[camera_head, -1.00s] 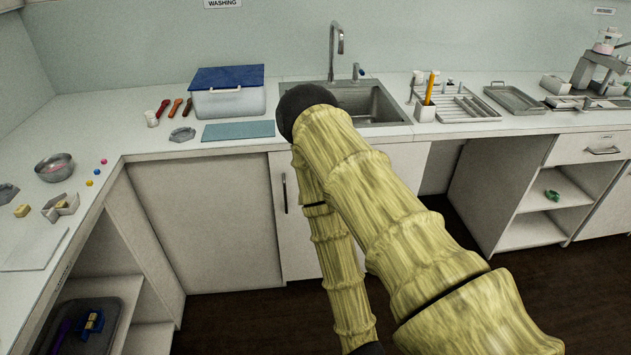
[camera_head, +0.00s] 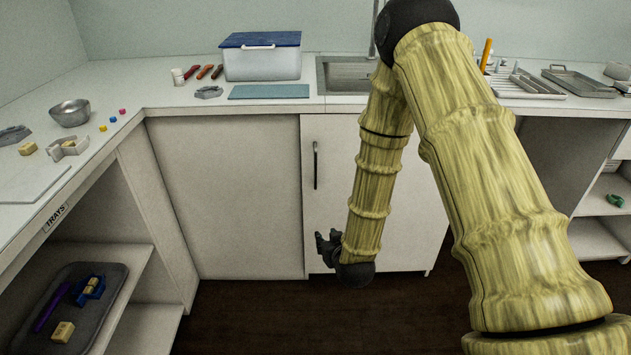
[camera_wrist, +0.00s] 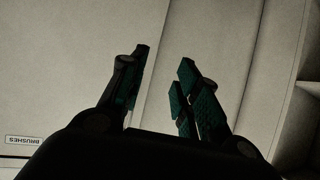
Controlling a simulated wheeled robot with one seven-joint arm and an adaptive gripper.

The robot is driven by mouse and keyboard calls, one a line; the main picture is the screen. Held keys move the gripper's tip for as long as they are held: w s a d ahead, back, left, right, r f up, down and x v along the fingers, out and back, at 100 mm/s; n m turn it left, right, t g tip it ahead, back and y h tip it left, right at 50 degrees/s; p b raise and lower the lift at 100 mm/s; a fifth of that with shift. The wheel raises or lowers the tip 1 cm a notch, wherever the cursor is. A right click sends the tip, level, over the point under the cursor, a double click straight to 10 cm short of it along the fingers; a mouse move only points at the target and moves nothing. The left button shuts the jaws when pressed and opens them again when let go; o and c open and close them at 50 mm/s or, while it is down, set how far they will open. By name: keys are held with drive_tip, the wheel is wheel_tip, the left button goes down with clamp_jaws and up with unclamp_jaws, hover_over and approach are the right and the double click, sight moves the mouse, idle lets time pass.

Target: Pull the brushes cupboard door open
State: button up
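The brushes cupboard door (camera_head: 332,210) is a pale, closed panel under the sink, with a dark vertical bar handle (camera_head: 315,165) near its left edge. Its BRUSHES label (camera_wrist: 23,141) appears upside down at lower left in the wrist view. My gripper (camera_head: 323,243) hangs in front of the door, below the handle, apart from it. In the wrist view my gripper (camera_wrist: 163,58) has its fingers spread with nothing between them. The handle cannot be made out there, and my arm hides part of the door in the head view.
A plain panel (camera_head: 235,200) adjoins the door on the left. An open cupboard at left holds a dark tray (camera_head: 105,310). The counter carries a blue-lidded box (camera_head: 262,62) and a metal bowl (camera_head: 70,112). Dark floor (camera_head: 260,315) in front of the door is clear.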

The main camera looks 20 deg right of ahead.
drive_tip(key=w+d+r+t+b, duration=0.1)
drive_tip(key=w+r+t+b, duration=0.35)
drive_tip(key=w, duration=0.35)
drive_tip(key=t+h+b, duration=0.1)
drive_tip(key=t+b, duration=0.1)
drive_tip(key=b, duration=0.2)
approach(316, 165)
drive_tip(key=shift+m+g, duration=0.25)
drive_tip(key=shift+m, duration=0.05)
drive_tip(key=w, duration=0.3)
drive_tip(key=w+b, duration=0.1)
drive_tip(key=w, duration=0.6)
drive_tip(key=shift+w+d+r, duration=0.2)
drive_tip(key=shift+w+d, duration=0.05)
drive_tip(key=shift+d, duration=0.05)
clamp_jaws()
